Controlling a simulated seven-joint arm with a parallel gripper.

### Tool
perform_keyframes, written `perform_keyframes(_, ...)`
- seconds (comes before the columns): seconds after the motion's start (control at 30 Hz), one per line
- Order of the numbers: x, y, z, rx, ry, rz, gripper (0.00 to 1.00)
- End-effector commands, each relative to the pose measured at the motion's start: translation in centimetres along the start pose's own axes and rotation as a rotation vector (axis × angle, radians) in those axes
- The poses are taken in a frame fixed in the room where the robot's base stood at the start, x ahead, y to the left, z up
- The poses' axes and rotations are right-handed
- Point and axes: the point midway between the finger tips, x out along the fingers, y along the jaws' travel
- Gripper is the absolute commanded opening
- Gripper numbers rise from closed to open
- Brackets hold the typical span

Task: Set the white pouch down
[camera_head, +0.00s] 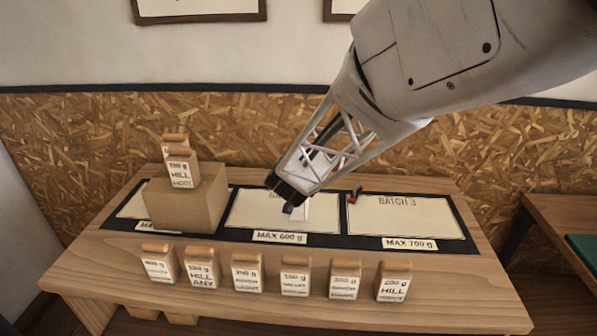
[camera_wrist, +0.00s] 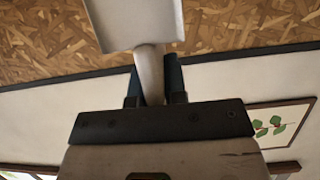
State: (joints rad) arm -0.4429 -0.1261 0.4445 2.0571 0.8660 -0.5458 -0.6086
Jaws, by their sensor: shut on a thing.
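The white pouch (camera_wrist: 135,22) shows in the wrist view as a pale, flat body with a narrow neck. My gripper (camera_wrist: 153,82) is shut on that neck, one dark finger on each side. In the head view my gripper (camera_head: 289,205) points down over the middle panel (camera_head: 255,212), labelled MAX 600 g. A white part of the pouch (camera_head: 322,212) shows beside and below the gripper; the rest is hidden behind it. I cannot tell whether the pouch touches the panel. No print on it is readable.
A cardboard box (camera_head: 185,212) stands on the left panel, bearing labelled pouches (camera_head: 182,172). Several labelled pouches, one marked HILL (camera_head: 393,283), stand along the table's (camera_head: 420,315) front. The right panel (camera_head: 410,217), BATCH 3, MAX 700 g, looks mostly clear. A small red-and-dark item (camera_head: 353,196) is at its left edge.

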Motion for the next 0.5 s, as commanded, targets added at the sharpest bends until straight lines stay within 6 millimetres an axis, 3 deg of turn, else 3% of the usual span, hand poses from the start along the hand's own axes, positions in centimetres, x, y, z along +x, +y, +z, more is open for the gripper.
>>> perform_keyframes(0.27, 0.7, -0.2, -0.3, 0.001, 0.001, 0.000, 0.00)
perform_keyframes(0.5, 3.1, -1.1, -1.0, 0.001, 0.001, 0.001, 0.00)
